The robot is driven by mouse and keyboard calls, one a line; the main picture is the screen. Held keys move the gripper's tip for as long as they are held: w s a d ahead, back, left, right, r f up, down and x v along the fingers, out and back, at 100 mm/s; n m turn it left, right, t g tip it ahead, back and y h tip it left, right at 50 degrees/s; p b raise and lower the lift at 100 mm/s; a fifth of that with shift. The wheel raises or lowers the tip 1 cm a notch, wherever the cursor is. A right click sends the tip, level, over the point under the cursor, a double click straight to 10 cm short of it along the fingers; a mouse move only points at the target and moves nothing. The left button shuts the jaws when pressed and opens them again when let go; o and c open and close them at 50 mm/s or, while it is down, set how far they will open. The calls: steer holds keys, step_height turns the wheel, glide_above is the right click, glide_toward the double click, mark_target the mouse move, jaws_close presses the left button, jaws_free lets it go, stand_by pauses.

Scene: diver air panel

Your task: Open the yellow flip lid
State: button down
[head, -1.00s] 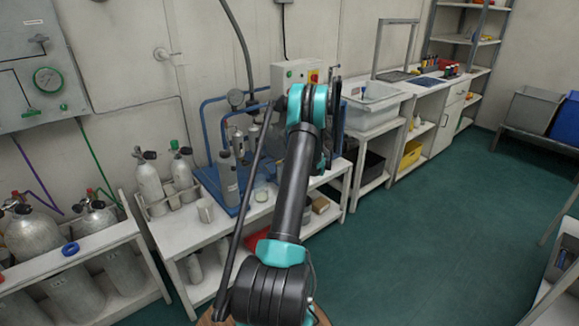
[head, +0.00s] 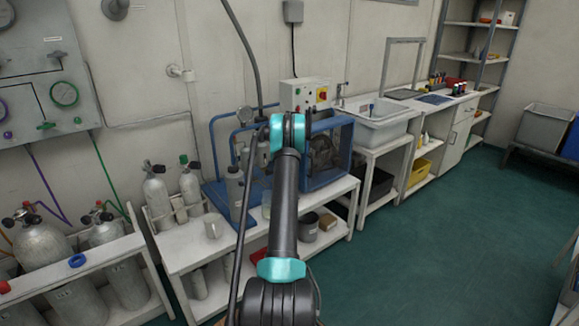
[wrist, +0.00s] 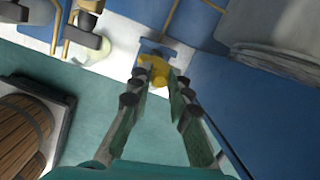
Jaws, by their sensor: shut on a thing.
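In the wrist view the yellow flip lid (wrist: 156,64) shows as a small yellow piece at the far end of my fingers, beside a blue frame. My gripper (wrist: 162,74) reaches it with both fingers, one on each side, and is shut on it. The fingers cover part of the yellow piece, so its hinge and how far it is open cannot be made out. In the head view my arm hides the gripper and the lid.
The blue-framed compressor (head: 326,150) stands on a white bench (head: 190,250). Several grey cylinders stand left of my arm. A large grey rounded body (wrist: 275,30) is close by at the wrist view's upper right. Green floor is free to the right.

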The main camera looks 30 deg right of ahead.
steer(key=shift+w+a, duration=0.1)
steer(key=shift+w, duration=0.9)
steer(key=c, duration=1.5)
jaws_free()
steer(key=shift+o, duration=0.2)
step_height(320, 180, up, 12)
steer(key=s, duration=0.2)
steer(key=shift+s+f, duration=0.15)
